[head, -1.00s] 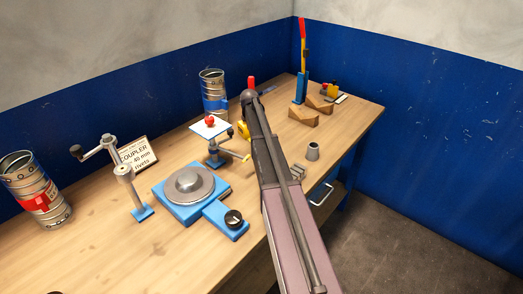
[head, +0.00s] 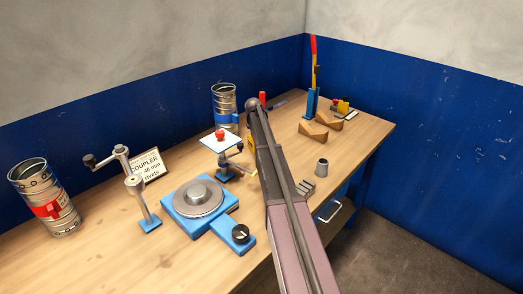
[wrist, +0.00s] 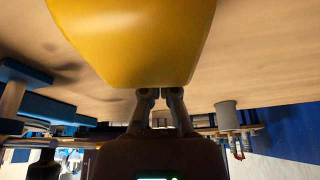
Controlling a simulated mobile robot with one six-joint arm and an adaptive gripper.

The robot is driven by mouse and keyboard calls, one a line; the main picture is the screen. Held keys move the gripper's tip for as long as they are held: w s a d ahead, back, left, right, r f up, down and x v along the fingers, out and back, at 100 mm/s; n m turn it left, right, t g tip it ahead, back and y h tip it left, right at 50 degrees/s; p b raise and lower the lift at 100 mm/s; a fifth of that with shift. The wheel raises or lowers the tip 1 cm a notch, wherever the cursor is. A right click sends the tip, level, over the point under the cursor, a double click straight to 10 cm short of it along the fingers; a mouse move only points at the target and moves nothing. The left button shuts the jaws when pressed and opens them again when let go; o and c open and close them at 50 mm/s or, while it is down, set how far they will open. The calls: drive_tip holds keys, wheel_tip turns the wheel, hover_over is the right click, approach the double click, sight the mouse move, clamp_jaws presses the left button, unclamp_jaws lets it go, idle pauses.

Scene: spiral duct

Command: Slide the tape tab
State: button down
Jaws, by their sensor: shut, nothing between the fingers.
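A large yellow rounded body (wrist: 135,40), probably the tape, fills the top middle of the wrist view. In the head view only a small yellow sliver (head: 250,144) shows beside my arm, which hides most of it. I cannot make out the tab in either view. My gripper (wrist: 160,93) is shut and empty, with its fingertips at the lower edge of the yellow body in the picture. I cannot tell whether they touch it. In the head view my gripper is hidden behind my arm.
A blue-based turntable (head: 199,198), a crank post (head: 138,190), a sign (head: 147,166) and a duct piece (head: 45,200) stand left of my arm. Another duct (head: 225,105) stands behind.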

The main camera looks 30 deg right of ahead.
drive_tip(key=shift+p+v, duration=4.6)
drive_tip(key=shift+v, duration=0.35)
